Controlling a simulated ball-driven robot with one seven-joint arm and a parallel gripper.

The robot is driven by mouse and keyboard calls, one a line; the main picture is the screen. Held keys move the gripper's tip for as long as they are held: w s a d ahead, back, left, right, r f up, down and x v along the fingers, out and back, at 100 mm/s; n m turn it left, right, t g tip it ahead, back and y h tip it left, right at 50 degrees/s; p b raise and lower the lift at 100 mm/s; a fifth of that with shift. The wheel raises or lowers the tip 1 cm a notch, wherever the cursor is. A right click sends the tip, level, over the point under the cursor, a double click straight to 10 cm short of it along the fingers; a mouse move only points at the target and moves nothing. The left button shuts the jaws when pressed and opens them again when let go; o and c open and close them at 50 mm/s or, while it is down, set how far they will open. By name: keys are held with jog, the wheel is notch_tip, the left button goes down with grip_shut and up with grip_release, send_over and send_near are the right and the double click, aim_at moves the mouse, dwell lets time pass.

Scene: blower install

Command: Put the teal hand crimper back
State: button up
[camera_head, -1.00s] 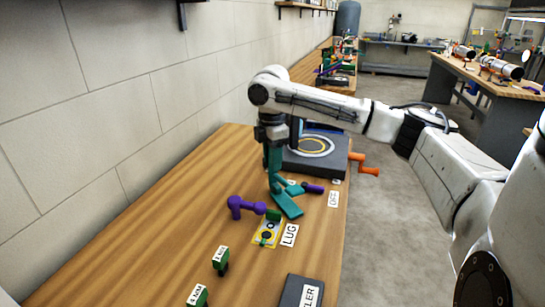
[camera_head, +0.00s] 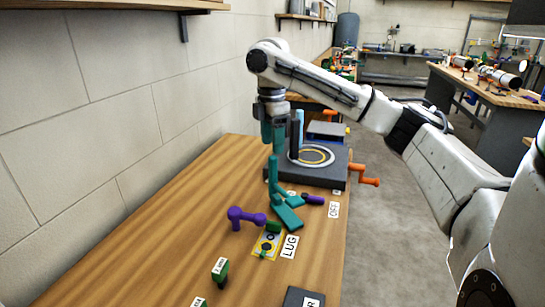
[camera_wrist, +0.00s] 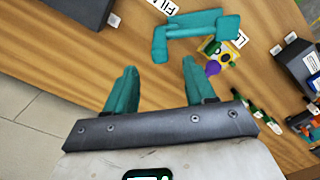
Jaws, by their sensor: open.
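The teal hand crimper (camera_head: 286,216) rests on the wooden bench, with one part rising toward my gripper in the head view. It lies beside the LUG label (camera_head: 290,246) and a yellow plate (camera_head: 268,246). In the wrist view the crimper (camera_wrist: 195,28) is beyond the fingertips. My gripper (camera_head: 273,147), with teal fingers, is above the crimper. In the wrist view my gripper (camera_wrist: 160,72) has its fingers spread, with nothing between them.
A purple tool (camera_head: 246,217) lies left of the crimper. A dark block with a ring (camera_head: 313,155) and orange crank (camera_head: 367,174) stands behind. The bench's left side is clear, along the wall.

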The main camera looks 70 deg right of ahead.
jog(key=shift+r, duration=1.7)
